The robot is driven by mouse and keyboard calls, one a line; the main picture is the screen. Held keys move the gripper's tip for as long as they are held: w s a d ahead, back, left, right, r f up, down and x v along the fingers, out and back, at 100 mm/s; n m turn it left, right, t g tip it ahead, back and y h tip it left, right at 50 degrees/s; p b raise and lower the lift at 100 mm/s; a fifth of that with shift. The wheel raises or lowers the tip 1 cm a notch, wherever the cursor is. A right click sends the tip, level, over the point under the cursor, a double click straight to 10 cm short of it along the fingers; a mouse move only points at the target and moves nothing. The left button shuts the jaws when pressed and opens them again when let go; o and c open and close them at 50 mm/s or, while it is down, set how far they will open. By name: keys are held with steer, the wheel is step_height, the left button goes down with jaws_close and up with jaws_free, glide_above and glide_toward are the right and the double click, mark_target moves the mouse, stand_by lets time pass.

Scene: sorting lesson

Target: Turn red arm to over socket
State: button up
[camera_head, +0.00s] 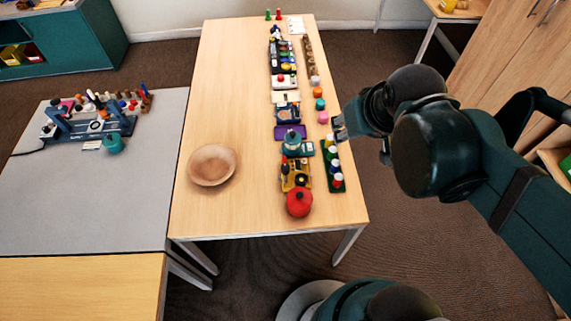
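My gripper (339,128) is at the right edge of the wooden table, beside the row of small objects. It is seen from behind and small, so I cannot tell whether its fingers are open or shut, or whether they hold anything. I cannot make out a red arm or a socket for certain. A red round object (299,202) sits at the near end of the row.
A dark green rack (328,157) with several coloured knobs lies near the right table edge. A wooden bowl (212,165) sits at the left on the wooden table (235,85), whose left half is otherwise clear. A grey table (75,205) at left carries a blue-framed device (72,128).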

steer(key=w+a+f+n+g+p, duration=0.1)
steer(key=w+a+f+n+g, duration=0.2)
steer(key=w+a+f+n, duration=0.4)
steer(key=n+g+p, duration=0.2)
steer(key=n+g, duration=0.1)
steer(key=n, duration=0.1)
glide_above(286, 167)
steer(key=shift+f, duration=5.15)
steer(key=shift+f, duration=0.15)
steer(key=shift+f+b, duration=0.85)
steer(key=shift+f, duration=2.85)
steer(key=c, duration=0.9)
